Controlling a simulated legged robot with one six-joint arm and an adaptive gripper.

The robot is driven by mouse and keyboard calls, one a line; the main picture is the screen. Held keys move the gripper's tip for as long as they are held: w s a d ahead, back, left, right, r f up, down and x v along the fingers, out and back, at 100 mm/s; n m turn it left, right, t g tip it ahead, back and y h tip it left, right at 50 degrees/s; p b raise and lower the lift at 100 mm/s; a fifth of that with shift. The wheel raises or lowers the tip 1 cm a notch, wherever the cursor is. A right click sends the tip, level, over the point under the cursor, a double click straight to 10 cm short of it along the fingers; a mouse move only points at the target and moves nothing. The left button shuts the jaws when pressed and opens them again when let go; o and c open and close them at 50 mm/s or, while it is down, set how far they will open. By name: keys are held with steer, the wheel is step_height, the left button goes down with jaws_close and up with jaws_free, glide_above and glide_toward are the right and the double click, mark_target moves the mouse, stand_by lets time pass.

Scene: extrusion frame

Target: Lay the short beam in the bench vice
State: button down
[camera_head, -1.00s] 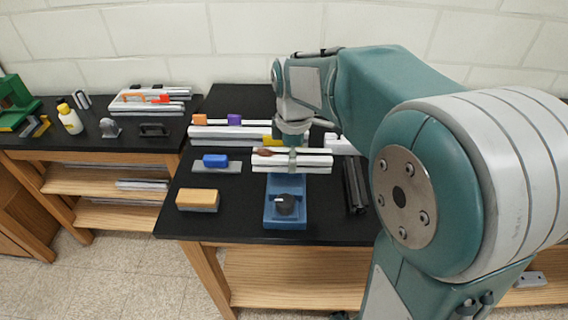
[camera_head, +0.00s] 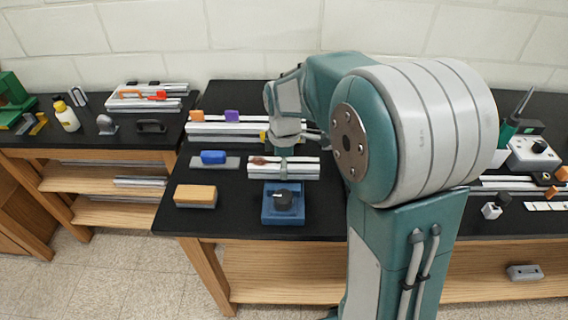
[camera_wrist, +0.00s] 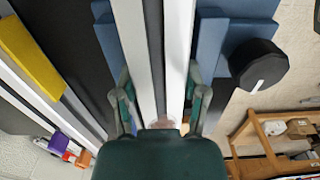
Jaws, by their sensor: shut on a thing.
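The short beam (camera_head: 304,170) is a pale silver slotted bar. My gripper (camera_head: 285,157) is shut on it near its middle and holds it level, crosswise over the rear of the blue bench vice (camera_head: 283,213). The vice stands at the bench's front edge, its dark round knob facing front. In the wrist view the fingers (camera_wrist: 161,105) flank the beam (camera_wrist: 147,50), and blue vice parts (camera_wrist: 211,45) show on both sides of it. The beam hides the vice's rear in the head view. I cannot tell whether the beam touches the vice.
A blue block on a grey plate (camera_head: 213,158) and a tan-topped block (camera_head: 196,196) lie left of the vice. Long silver beams (camera_head: 225,129) lie behind. A soldering station (camera_head: 535,151) stands far right. My arm covers much of the bench's right side.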

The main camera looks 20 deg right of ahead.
steer(key=shift+f, duration=0.4)
steer(key=shift+c, duration=0.6)
jaws_free()
steer(key=shift+r, duration=0.1)
step_height(320, 180, up, 13)
steer(key=s+m+t, duration=0.5)
steer(key=s+m, duration=0.9)
steer(key=s, duration=0.7)
steer(key=shift+f+t, duration=0.3)
steer(key=shift+f, duration=0.05)
